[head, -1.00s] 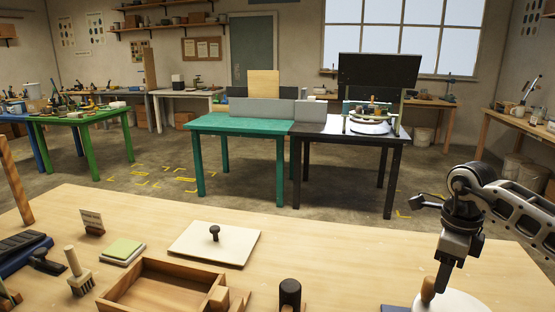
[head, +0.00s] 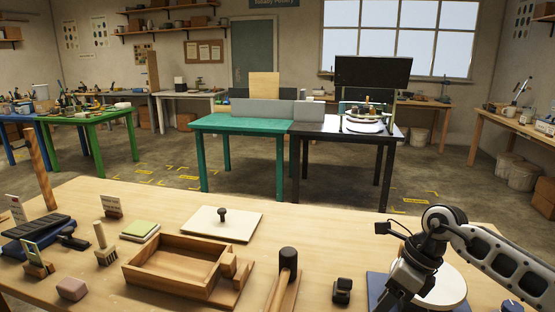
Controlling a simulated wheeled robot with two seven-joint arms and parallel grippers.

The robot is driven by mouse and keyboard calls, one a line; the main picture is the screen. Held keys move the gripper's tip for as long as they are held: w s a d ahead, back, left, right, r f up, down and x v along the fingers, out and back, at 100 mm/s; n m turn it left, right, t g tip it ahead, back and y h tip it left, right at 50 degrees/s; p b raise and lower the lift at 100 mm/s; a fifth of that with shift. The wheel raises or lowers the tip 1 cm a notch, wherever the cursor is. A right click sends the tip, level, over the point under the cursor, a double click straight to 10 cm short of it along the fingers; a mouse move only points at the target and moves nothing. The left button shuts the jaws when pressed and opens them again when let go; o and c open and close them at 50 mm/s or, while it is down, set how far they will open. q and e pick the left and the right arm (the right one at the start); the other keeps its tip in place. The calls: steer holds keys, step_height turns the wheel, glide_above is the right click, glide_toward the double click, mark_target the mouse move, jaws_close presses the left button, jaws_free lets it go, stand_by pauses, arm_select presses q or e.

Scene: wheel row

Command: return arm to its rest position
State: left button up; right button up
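My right arm comes in from the right edge in the head view. Its gripper (head: 384,304) points down and to the left, low over the blue base and the left side of a round white disc (head: 446,288). The fingertips are at the bottom edge of the picture and partly cut off, so I cannot tell whether they are open or whether anything is between them. My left arm and gripper are not in view.
On the wooden bench are a wooden box (head: 176,262), a mallet (head: 286,272), a small black object (head: 342,290), a knobbed white board (head: 210,229) and a brush (head: 105,248). Clear bench lies behind the mallet. Green (head: 243,123) and black tables stand beyond.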

steer(key=s+a+r+m+t+y, duration=0.1)
steer(key=s+a+m+t+y, duration=0.15)
steer(key=a+m+y, duration=0.55)
steer(key=s+a+r+m+t+y, duration=0.1)
steer(key=s+a+y, duration=0.35)
steer(key=a, duration=0.65)
steer(key=s+d+f+m+t+h, duration=0.1)
steer(key=d+f+m+t+h, duration=0.45)
steer(key=m, duration=0.85)
steer(key=s+d+f+m+t+h, duration=0.1)
steer(key=d+f+m+t+h, duration=0.4)
steer(key=m, duration=0.8)
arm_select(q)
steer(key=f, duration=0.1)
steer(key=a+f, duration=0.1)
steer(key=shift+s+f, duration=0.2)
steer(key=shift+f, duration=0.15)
arm_select(e)
steer(key=s+d+f+m+g+h, duration=0.3)
steer(key=s+f+m+h, duration=0.1)
steer(key=s+f+m, duration=0.4)
steer(key=s+f, duration=0.2)
steer(key=s, duration=0.1)
steer(key=shift+s+d+f+g, duration=0.2)
steer(key=shift+s+f+g, duration=0.1)
steer(key=shift+g, duration=0.1)
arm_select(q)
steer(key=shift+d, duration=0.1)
